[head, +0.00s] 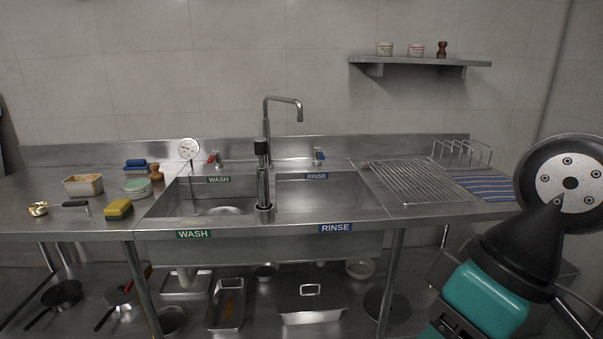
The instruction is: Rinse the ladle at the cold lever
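What looks like the ladle, a small brass-coloured bowl (39,208) with a dark handle (75,204), lies on the left counter. The blue-marked cold lever (319,156) is on the splashback behind the right basin, labelled RINSE (317,176). The red-marked lever (214,159) is behind the left basin, labelled WASH. A tall spout (283,99) rises between the basins and its outlet points right. Part of my arm fills the lower right, well away from the ladle. My gripper's fingers do not show.
A yellow-green sponge (118,209), a tub (83,185), a blue brush (135,166) and a dial thermometer (189,149) stand around the left basin. A ribbed drainboard (420,182), wire rack (462,152) and striped cloth (487,188) are at right. The rinse basin (315,200) looks empty.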

